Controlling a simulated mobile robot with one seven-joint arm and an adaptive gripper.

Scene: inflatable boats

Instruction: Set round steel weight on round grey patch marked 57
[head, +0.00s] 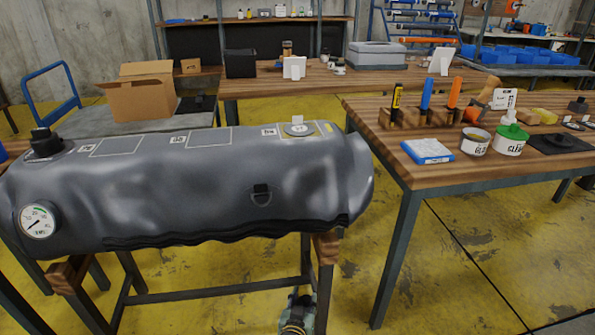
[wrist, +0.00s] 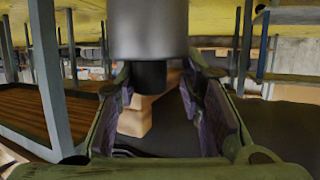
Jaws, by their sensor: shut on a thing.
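A round steel weight (wrist: 148,28), a smooth grey cylinder with a narrower dark neck (wrist: 151,76), fills the top middle of the wrist view. My gripper (wrist: 158,88) has its two purple-padded fingers on either side of the dark neck and is shut on the weight. In the head view my gripper (head: 297,314) shows small and low at the bottom edge, below the grey inflatable tube (head: 220,185); I cannot make out the weight there.
The tube rests on a wood-and-metal stand (head: 326,245), with a gauge (head: 38,220) and black valve (head: 45,143) at left. A wooden table (head: 415,170) with cans (head: 510,140) and tools stands to the right. Yellow floor (head: 470,270) is open between.

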